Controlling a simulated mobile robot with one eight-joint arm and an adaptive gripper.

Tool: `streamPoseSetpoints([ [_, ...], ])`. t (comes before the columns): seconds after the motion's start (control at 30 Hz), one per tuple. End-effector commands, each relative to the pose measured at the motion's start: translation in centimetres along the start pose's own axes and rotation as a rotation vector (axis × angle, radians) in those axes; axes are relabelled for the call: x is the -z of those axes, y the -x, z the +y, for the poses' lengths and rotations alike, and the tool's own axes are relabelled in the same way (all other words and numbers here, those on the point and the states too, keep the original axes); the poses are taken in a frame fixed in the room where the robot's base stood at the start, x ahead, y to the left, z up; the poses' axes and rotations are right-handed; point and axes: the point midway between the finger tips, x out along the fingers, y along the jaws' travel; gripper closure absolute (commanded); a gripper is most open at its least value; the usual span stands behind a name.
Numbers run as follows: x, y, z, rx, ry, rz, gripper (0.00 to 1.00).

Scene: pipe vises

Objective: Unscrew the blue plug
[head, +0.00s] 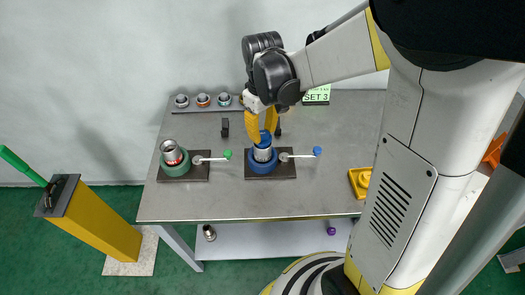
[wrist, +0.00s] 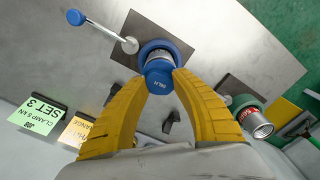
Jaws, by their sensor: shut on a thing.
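The blue plug (wrist: 159,81) tops a metal pipe in the blue vise; in the head view the plug (head: 265,136) sits just under my fingers. The blue vise (head: 262,164) stands on a dark plate, and its blue ring shows in the wrist view (wrist: 150,47). My gripper (wrist: 162,88) points down over this vise. Its two yellow fingers are shut on the blue plug, one on each side. The plug's underside and the pipe's top are partly hidden by the plug and fingers.
A green vise (head: 176,163) with a pipe stands to the left. Vise handles with a green knob (head: 227,154) and a blue knob (head: 317,151) stick out sideways. A rack (head: 205,104) holds several fittings at the back. A yellow tray (head: 360,180) lies right. The front table is clear.

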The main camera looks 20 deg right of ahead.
Motion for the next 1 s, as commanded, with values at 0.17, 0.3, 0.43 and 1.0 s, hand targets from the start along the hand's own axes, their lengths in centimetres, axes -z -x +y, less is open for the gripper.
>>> streamPoseSetpoints([
  [0.17, 0.0, 0.2, 0.0, 0.0, 0.0, 0.0, 1.0],
  [0.3, 0.0, 0.8, 0.0, 0.0, 0.0, 0.0, 1.0],
  [0.43, 0.0, 1.5, 0.0, 0.0, 0.0, 0.0, 1.0],
  [1.0, 0.0, 4.1, 0.0, 0.0, 0.0, 0.0, 1.0],
])
